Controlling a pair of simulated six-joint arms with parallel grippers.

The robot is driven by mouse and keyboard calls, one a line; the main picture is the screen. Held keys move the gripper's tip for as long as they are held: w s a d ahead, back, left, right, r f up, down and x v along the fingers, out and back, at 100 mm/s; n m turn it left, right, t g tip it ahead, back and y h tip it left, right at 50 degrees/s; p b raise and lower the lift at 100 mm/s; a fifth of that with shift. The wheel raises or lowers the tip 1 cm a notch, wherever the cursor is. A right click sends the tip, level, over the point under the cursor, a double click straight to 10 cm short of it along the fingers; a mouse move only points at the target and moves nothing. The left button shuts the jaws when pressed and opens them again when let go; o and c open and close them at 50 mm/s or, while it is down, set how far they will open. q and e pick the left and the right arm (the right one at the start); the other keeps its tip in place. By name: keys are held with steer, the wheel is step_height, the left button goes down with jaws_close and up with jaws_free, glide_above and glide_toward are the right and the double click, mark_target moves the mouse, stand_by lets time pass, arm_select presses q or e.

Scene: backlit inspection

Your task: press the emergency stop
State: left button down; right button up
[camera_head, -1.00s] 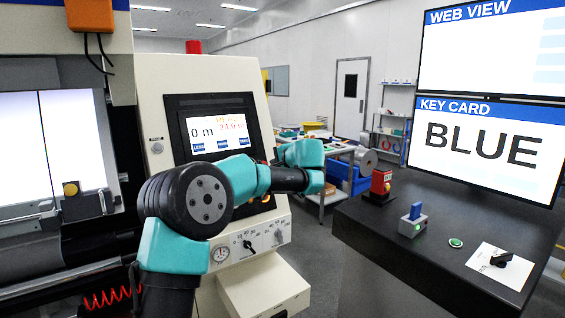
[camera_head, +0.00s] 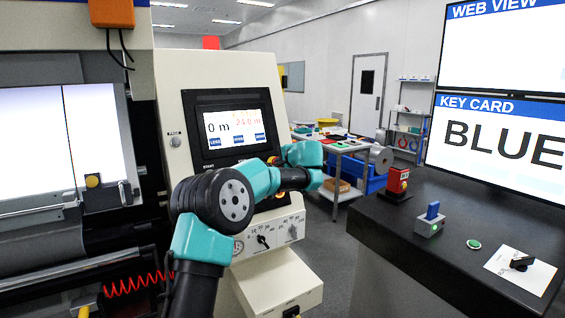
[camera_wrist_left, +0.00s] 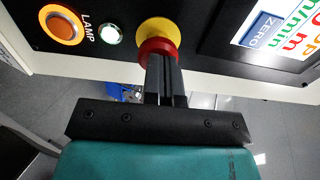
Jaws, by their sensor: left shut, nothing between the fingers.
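The emergency stop (camera_wrist_left: 158,47) shows in the left wrist view as a red button on a yellow base, on the black control panel. My left gripper (camera_wrist_left: 161,62) is shut and empty, with its fingertips right at the red button and overlapping its lower edge. I cannot tell whether they touch it or stop just short. In the head view my left arm reaches across the front of the cream control cabinet (camera_head: 228,75), and its wrist covers the button area. My right gripper is in neither current view.
An orange lamp button (camera_wrist_left: 62,28) and a small white-green button (camera_wrist_left: 112,35) sit beside the emergency stop. A display (camera_head: 236,131) is above my arm and a dial (camera_head: 263,241) below. A dark bench (camera_head: 400,232) with small devices stands right, past open floor.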

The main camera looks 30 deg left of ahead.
arm_select(q)
steer(key=shift+w+a+f, duration=0.25)
steer(key=shift+a, duration=0.25)
steer(key=shift+f, duration=0.1)
steer(key=v, duration=1.5)
steer(key=shift+w+r, duration=0.25)
steer(key=shift+r, duration=0.05)
steer(key=shift+f, duration=0.1)
